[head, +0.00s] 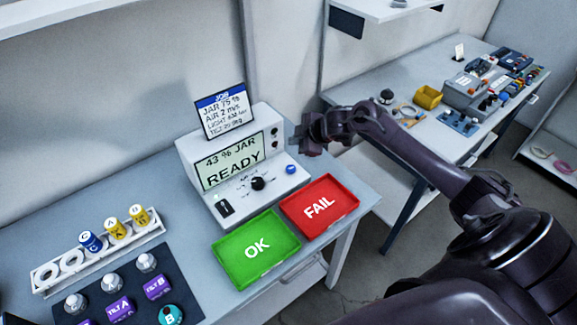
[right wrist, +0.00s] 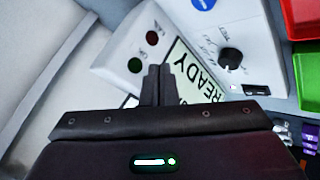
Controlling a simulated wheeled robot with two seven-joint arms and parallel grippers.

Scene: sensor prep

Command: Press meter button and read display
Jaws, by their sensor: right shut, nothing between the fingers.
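The white meter (head: 233,198) stands on the grey bench, with a display (head: 232,160) reading "43 % JAR" and "READY". A blue button (head: 290,170) is on its sloped front at the right, beside a black knob (head: 258,183). In the right wrist view, the display (right wrist: 185,75) is partly hidden behind my fingers, and the blue button (right wrist: 203,3) is at the top edge. My right gripper (head: 303,140) is shut and empty, by the meter's upper right side, apart from the blue button. My left gripper is not in view.
A green OK tray (head: 257,268) and a red FAIL tray (head: 345,193) lie in front. A white rack (head: 105,258) with several coloured cylinders is at left, by a dark sensor mat (head: 185,288). A cluttered second bench (head: 375,85) is at right.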

